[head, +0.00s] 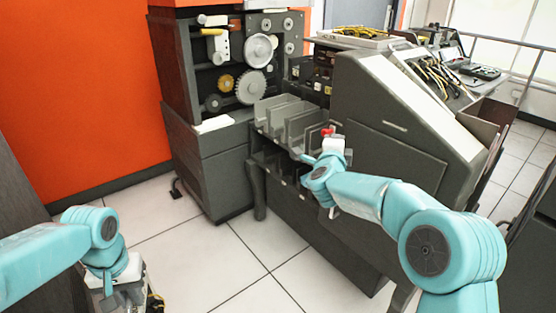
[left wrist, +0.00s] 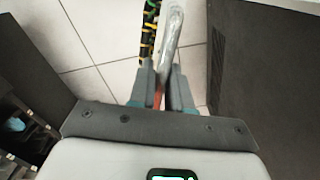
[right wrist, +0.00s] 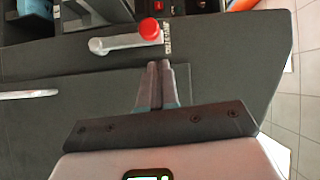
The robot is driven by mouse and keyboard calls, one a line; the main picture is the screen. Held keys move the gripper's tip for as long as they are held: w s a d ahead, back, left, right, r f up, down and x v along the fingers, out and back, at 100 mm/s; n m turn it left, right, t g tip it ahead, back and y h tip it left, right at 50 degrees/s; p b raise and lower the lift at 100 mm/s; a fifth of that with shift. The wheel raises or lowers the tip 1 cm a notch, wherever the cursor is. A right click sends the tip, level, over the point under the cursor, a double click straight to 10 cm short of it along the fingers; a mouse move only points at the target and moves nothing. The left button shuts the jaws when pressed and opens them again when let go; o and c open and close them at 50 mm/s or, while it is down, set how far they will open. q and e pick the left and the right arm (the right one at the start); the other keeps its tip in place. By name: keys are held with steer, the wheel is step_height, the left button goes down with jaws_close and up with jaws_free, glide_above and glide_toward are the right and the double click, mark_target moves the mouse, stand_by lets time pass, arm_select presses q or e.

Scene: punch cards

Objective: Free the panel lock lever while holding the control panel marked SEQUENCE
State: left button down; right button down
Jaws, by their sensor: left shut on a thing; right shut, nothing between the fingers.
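The panel lock lever (right wrist: 120,42) is a grey bar with a red knob (right wrist: 149,28) in the right wrist view. It lies across the machine's dark face beside a small label strip. My right gripper (right wrist: 159,66) is shut and empty, its tips just below the lever in that view, apart from it. The red knob also shows in the head view (head: 327,132). My left gripper (left wrist: 166,75) is shut on a grey handle (left wrist: 172,28). Beside the handle is a dark edge with yellow wires (left wrist: 149,30), apparently the control panel. I cannot read SEQUENCE.
The dark grey machine (head: 390,125) has card pockets (head: 290,115) and gears at its left. A tray of yellow wires (head: 365,38) sits on top. An orange wall (head: 90,90) stands at the left. White tiled floor (head: 215,260) is clear between the left arm and machine.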

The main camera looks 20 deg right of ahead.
arm_select(q)
steer(key=shift+s, duration=0.1)
arm_select(e)
steer(key=v, duration=1)
steer(key=shift+s+r, duration=0.2)
steer(key=shift+r, duration=0.15)
steer(key=shift+d, duration=0.1)
